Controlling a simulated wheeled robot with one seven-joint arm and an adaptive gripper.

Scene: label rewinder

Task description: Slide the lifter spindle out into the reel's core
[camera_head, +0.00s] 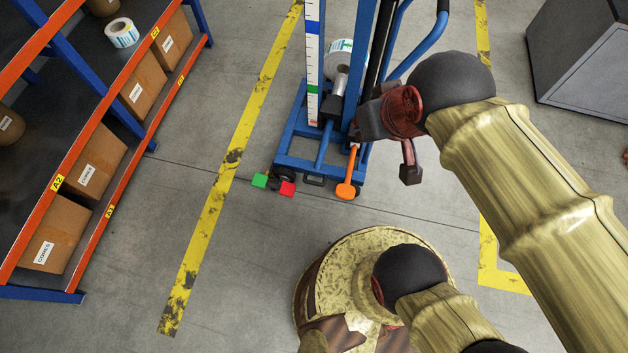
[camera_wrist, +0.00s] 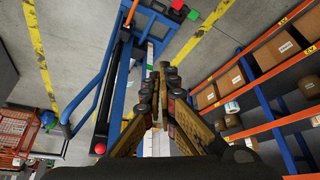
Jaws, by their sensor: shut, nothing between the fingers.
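The blue lifter (camera_head: 322,160) stands on the floor at the top middle of the head view. Its short grey spindle (camera_head: 339,86) points toward the near side beside the white ruler-like scale (camera_head: 313,60). A white reel (camera_head: 340,52) with a printed label shows just behind the spindle; I cannot tell how far the spindle reaches into its core. My gripper (camera_head: 367,120) is right of the spindle, close to the lifter's mast, partly hidden by my wrist. In the wrist view my gripper (camera_wrist: 165,72) has its fingers together and empty, above the blue lifter frame (camera_wrist: 120,85).
A red knob (camera_wrist: 100,148) shows in the wrist view. A rack with cartons (camera_head: 98,158) stands left; a grey cabinet (camera_head: 580,60) is at right.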

